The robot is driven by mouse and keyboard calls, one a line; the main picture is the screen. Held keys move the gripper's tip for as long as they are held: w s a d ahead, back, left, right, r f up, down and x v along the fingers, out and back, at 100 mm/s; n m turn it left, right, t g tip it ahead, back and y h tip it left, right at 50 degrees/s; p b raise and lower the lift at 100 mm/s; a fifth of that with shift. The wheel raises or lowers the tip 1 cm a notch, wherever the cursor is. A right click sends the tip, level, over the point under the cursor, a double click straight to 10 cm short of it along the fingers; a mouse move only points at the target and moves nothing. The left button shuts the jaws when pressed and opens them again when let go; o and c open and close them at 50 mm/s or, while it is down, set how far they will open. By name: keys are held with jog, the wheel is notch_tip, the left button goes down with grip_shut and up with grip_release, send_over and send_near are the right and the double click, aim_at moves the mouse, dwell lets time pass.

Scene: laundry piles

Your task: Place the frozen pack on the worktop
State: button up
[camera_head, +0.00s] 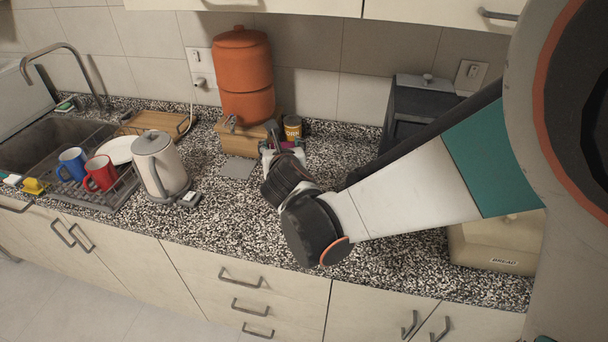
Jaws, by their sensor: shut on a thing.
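My gripper (273,145) is over the back middle of the speckled worktop (225,235), in front of the wooden stand with the orange dispenser. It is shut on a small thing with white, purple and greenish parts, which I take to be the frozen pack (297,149). My wrist and gripper hide most of the pack. I cannot tell whether the pack touches the worktop.
An orange dispenser (243,75) stands on a wooden stand, with a yellow can (293,128) to its right. A kettle (159,165), red mug (100,173) and blue mug (72,164) stand left. A bread box (495,245) is right. The front middle worktop is clear.

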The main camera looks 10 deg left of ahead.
jog(key=shift+s+a+f+y+b, duration=0.1)
jog(key=shift+a+f+y+b, duration=0.2)
jog(key=shift+a+f+b, duration=0.65)
notch_tip(320, 180, down, 13)
jog(key=b, duration=0.8)
jog(key=shift+a, duration=0.1)
jog(key=shift+f+b, duration=1.9)
jog(key=shift+f, duration=0.7)
jog(key=shift+f, duration=0.2)
jog(key=o, duration=1.4)
jog(key=shift+r, duration=0.15)
